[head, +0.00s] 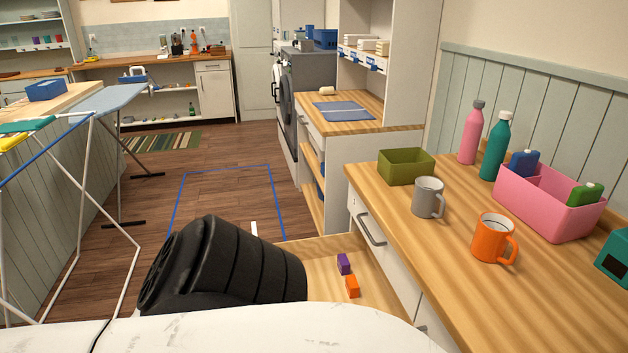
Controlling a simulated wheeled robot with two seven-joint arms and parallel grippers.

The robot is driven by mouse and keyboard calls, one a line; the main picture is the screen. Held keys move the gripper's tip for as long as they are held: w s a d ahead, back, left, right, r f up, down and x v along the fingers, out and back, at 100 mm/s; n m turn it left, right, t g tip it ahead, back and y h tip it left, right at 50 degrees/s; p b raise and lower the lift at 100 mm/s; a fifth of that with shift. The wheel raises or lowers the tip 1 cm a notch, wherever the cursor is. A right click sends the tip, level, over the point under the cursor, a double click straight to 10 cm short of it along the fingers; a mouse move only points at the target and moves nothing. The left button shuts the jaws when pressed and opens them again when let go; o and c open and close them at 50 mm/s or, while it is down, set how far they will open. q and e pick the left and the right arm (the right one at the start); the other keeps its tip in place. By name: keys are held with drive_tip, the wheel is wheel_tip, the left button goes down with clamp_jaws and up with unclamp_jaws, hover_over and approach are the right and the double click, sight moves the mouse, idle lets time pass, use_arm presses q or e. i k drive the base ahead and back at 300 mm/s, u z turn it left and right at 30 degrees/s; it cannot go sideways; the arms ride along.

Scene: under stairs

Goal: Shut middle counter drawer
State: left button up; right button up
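The middle counter drawer (326,254) stands pulled out from the wooden-topped counter (420,255). Its wooden inside shows, with a purple block (344,264) and an orange block (352,286) lying in it. Its front and handle are hidden behind a black ribbed part, which looks like part of my arm, and the white surface at the bottom. From this view I cannot tell whether that black part touches the drawer. Neither gripper's fingers show.
A drawer front with a bar handle (369,229) beyond the open drawer looks shut. On the counter are a grey mug (427,198), an orange mug (491,239), a green box (405,167) and a pink bin (548,211). A drying rack (75,235) stands left; floor between is clear.

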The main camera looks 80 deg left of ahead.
sight(318, 255)
drive_tip(key=u, duration=0.2)
drive_tip(key=k, duration=0.45)
drive_tip(key=u, duration=2.4)
drive_tip(key=k, duration=0.5)
drive_tip(key=z, duration=0.8)
drive_tip(key=i, duration=1.1)
drive_tip(key=u, duration=0.25)
